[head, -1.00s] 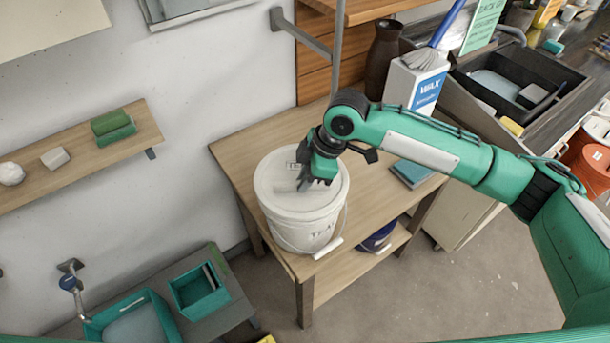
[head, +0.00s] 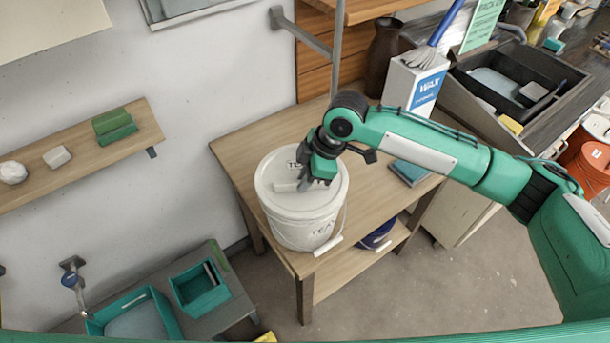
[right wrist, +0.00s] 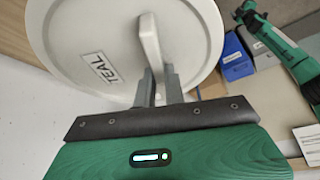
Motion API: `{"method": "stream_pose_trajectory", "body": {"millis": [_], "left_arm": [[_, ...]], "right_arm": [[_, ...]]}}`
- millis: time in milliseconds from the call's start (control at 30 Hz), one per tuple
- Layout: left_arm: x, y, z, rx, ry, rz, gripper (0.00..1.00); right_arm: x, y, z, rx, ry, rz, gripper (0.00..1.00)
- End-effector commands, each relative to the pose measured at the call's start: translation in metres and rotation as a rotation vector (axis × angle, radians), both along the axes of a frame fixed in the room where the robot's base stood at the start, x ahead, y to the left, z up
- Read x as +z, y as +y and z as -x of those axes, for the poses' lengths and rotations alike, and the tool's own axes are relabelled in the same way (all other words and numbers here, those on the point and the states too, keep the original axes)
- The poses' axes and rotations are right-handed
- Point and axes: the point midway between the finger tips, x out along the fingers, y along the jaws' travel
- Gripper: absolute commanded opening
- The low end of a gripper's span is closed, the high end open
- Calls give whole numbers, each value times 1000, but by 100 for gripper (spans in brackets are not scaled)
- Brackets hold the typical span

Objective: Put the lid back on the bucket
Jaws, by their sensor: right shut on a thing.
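The round white lid (head: 272,171) lies at the top of the white bucket (head: 292,232), which stands upright on the wooden table. I cannot tell whether the lid is fully seated or slightly raised. My right gripper (head: 306,184) is over the lid and shut on its raised bar handle. In the right wrist view the fingers (right wrist: 159,88) close on the handle, and the lid (right wrist: 85,30) carries a TEAL label. The lid hides the bucket's opening. My left gripper is not in view.
The wooden table (head: 240,145) has bare room left of and behind the bucket. A dark blue bucket (head: 377,236) is on the lower shelf. A metal post rises behind.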

Motion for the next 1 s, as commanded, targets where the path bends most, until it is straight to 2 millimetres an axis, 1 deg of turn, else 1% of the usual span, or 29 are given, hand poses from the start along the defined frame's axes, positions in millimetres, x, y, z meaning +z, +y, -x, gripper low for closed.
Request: {"method": "stream_pose_trajectory", "body": {"millis": [267,300,367,400,433,633,733,767,1000], "left_arm": [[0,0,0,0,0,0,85],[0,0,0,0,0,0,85],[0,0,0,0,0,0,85],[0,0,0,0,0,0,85],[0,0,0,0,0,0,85],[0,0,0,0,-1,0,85],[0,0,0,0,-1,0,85],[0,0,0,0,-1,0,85],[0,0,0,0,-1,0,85]], "right_arm": [[0,0,0,0,0,-1,0],[0,0,0,0,0,-1,13],[0,0,0,0,0,-1,25],[0,0,0,0,0,-1,33],[0,0,0,0,0,0,37],[0,0,0,0,0,0,37],[-1,0,0,0,1,0,56],[0,0,0,0,1,0,58],[0,0,0,0,1,0,58]]}}
